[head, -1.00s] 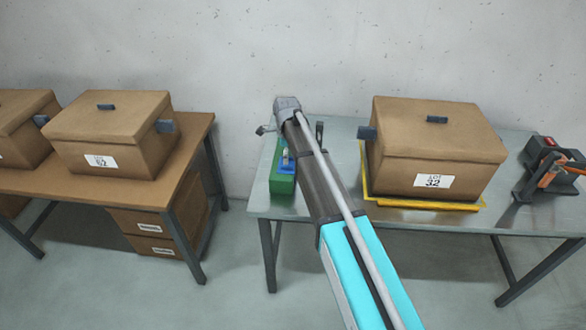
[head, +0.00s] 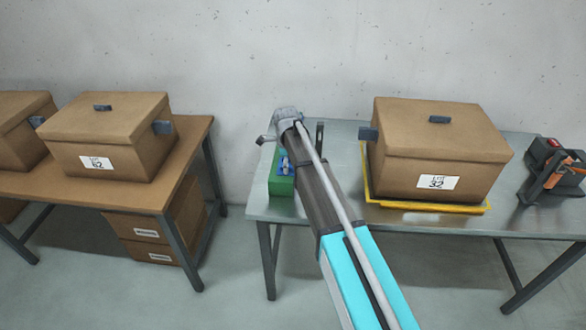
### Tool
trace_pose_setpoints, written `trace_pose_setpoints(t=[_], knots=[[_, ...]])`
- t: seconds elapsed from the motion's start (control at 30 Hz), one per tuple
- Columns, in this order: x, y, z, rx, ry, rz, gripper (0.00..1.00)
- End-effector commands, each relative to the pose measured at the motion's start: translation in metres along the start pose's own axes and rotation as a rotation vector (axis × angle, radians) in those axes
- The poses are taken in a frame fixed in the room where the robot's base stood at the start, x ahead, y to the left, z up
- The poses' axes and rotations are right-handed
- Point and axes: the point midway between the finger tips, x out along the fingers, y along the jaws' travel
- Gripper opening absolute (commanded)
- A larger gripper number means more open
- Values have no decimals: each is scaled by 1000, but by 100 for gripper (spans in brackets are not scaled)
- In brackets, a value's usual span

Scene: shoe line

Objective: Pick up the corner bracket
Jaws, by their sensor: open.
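I cannot make out the corner bracket for certain. A small blue piece (head: 285,165) shows at the top of a green block or bin (head: 281,186) at the left end of the grey metal table; my arm partly covers both, and I cannot tell what the blue piece is. My gripper (head: 284,130) is at the far end of my arm, over the left part of this table, close to the green block. It is open, but its fingers are mostly hidden by my arm. I see nothing held in it.
A lidded brown box (head: 438,150) labelled 32 sits on a yellow tray (head: 425,206) right of my arm. A dark device with orange parts (head: 552,172) stands at the far right. A brown desk (head: 120,196) with more boxes stands left, across a floor gap.

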Motion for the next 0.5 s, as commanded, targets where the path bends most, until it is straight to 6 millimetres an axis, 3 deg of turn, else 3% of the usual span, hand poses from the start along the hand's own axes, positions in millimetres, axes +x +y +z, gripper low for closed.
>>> trace_pose_setpoints(t=[0.2, 0.5], knots=[[0, 0, 0, 0, 0, 0, 100], [0, 0, 0, 0, 0, 0, 44]])
